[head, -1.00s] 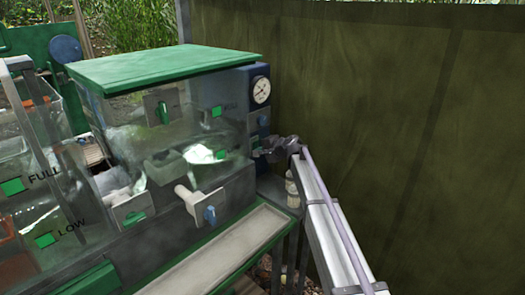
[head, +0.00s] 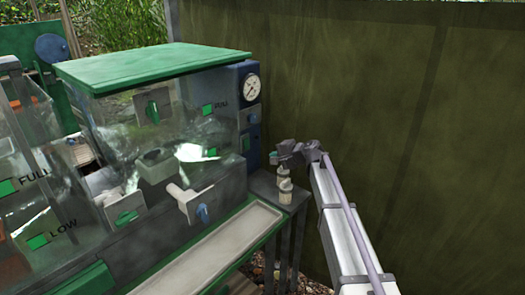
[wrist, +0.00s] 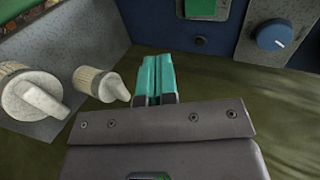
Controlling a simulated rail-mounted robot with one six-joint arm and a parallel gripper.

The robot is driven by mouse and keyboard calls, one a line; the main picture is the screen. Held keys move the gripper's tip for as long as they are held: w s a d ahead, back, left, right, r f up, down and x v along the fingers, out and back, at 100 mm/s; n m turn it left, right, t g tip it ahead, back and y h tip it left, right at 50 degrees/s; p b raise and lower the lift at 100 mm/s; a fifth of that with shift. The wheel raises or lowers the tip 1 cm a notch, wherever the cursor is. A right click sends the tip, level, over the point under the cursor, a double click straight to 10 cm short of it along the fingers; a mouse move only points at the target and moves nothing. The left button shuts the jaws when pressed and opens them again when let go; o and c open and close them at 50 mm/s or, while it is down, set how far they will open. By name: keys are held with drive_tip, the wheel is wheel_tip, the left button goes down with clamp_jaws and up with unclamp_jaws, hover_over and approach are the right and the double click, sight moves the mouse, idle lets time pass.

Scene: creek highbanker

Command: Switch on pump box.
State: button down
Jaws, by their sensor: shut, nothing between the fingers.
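The pump box (head: 247,168) is the dark blue housing at the right end of the clear, green-lidded tank. It carries a round gauge, a grey plate with a small control below that, and a green piece lower down. In the wrist view, the blue face (wrist: 196,44) shows a green block (wrist: 200,8) on a grey plate and a blue knob (wrist: 275,35) on another plate. I cannot tell the switch's state. My gripper (head: 275,157) is just right of the box, apart from it. Its teal fingers (wrist: 154,78) are shut and empty, below the green block in the wrist picture.
Two white taps (wrist: 35,95) (wrist: 100,84) are left of my fingers. A small grey stand (head: 272,188) with white fittings is below my gripper. A green-edged trough (head: 215,250) runs in front of the tank. An olive wall (head: 400,110) closes the right side.

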drive_tip(key=shift+s+d+r, duration=0.15)
drive_tip(key=shift+s+d, duration=0.45)
drive_tip(key=shift+d, duration=0.25)
drive_tip(key=shift+r, duration=0.1)
wheel_tip(320, 180, up, 4)
drive_tip(key=p, duration=0.4)
drive_tip(key=b, duration=0.5)
approach(248, 149)
drive_tip(key=x, duration=0.7)
drive_tip(key=shift+w, duration=0.15)
